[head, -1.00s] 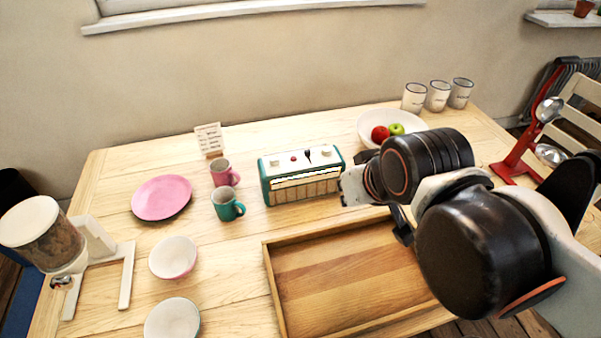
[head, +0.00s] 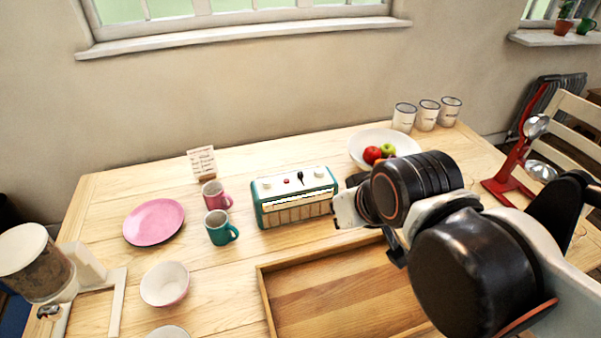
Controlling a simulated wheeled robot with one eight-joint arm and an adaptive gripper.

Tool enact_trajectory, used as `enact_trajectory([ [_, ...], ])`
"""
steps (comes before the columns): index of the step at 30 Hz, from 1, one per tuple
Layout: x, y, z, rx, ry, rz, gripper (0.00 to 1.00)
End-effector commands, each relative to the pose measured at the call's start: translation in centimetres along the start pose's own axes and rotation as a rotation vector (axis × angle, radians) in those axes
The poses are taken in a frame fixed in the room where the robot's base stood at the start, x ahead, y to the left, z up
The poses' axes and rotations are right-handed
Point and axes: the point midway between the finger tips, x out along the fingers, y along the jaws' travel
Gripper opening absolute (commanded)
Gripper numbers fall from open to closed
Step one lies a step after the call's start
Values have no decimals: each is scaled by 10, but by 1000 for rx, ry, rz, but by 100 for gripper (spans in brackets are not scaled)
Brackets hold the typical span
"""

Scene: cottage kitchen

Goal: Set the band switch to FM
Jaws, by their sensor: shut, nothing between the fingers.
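A teal radio (head: 261,218) with a white top stands upright on the wooden table. Its top carries two pale knobs, a small red button (head: 286,181) and a small dark upright lever (head: 301,177), which looks like the band switch. Its markings are too small to read, so I cannot tell its setting. My gripper (head: 396,254) is partly hidden behind my arm's wrist. It is shut and empty, right of the radio and apart from it, above the wooden tray (head: 263,300).
Pink and teal mugs (head: 216,194) (head: 219,230) stand left of the radio. A pink plate (head: 154,222) and bowls (head: 165,284) lie farther left. A fruit bowl (head: 361,142) and several white cups (head: 404,117) stand behind right. A small card (head: 202,161) stands behind the mugs.

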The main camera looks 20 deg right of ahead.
Motion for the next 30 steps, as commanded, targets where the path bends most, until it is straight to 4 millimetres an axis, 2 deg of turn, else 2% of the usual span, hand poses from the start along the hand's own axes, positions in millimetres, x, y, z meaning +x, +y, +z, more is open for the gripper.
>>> enact_trajectory([
  [5, 0, 0, 0, 0, 0, 0, 0],
  [6, 0, 0, 0, 0, 0, 0, 2],
  [9, -1, 0, -2, 0, -3, 0, 22],
  [11, -2, 0, -6, 0, -10, 0, 22],
  [20, -11, 0, -60, 0, -107, 0, 22],
  [30, -1, 0, -122, 0, -240, 0, 22],
])
